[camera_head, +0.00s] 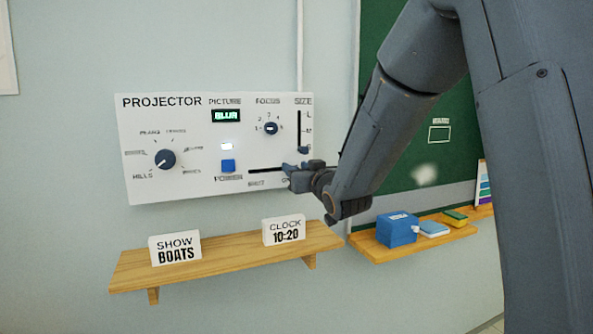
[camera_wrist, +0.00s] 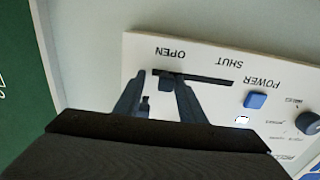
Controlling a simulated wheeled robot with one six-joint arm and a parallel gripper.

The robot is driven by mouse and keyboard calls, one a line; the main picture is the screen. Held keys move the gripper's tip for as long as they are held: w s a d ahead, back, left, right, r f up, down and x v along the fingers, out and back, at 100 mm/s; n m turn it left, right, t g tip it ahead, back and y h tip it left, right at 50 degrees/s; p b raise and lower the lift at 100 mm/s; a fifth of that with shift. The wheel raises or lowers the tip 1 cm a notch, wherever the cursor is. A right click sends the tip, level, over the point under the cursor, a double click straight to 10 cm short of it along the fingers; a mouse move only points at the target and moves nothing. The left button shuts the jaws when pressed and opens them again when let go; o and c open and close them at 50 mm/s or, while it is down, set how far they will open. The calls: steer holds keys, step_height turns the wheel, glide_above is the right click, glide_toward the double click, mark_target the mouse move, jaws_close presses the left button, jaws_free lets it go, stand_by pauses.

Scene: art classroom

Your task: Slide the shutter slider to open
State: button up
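The white projector panel (camera_head: 150,115) is on the wall. Its shutter slot (camera_head: 265,170) runs level along the lower right, with SHUT at its left in the head view. In the wrist view the panel appears upside down, and the dark shutter slider knob (camera_wrist: 165,84) sits at the OPEN end of its slot (camera_wrist: 205,78). My gripper (camera_head: 296,172) is at that end and hides the knob in the head view. In the wrist view my gripper (camera_wrist: 160,80) has its fingers apart, one on each side of the knob. Whether a finger touches it I cannot tell.
The size slider (camera_head: 303,150) is just above my gripper. The blue power button (camera_head: 228,165) is left of the slot. A wooden shelf (camera_head: 210,262) with two signs is below. A second ledge (camera_head: 385,252) holds a blue box (camera_head: 396,230).

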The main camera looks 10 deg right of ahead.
steer(key=shift+a, duration=0.15)
steer(key=shift+s, duration=0.2)
steer(key=b+v, duration=0.2)
steer(key=v, duration=0.5)
steer(key=shift+s, duration=0.25)
steer(key=shift+f, duration=0.1)
